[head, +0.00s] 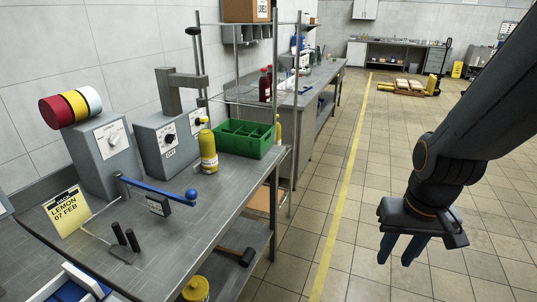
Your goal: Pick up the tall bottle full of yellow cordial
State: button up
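A yellow bottle (208,152) with a yellow cap and a dark band on its label stands upright on the grey metal bench, left of the green crate. Another yellow bottle (195,290) shows at the bottom edge, cut off by the frame. A third yellow item (278,130) is partly hidden behind the crate's right end. I cannot tell how full each one is. My gripper (397,257) hangs over the floor at the right, well away from the bottles. Its blue fingers point down with a gap between them, and nothing is in it.
The bench (150,215) holds a blue-handled lever (160,192), grey control boxes (105,155), a yellow lemon sign (66,213) and the green divided crate (245,138). A hammer (236,256) lies on the lower shelf. The tiled floor right of the yellow line is clear nearby.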

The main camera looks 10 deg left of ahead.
aim_at(207, 144)
jog(key=u, duration=0.4)
jog(key=k, duration=0.15)
jog(key=z, duration=1.05)
jog(key=i, duration=1.45)
jog(key=u, duration=1.1)
jog(key=i, duration=0.8)
jog(key=u, duration=1.2)
jog(key=i, duration=0.35)
jog(key=u, duration=0.35)
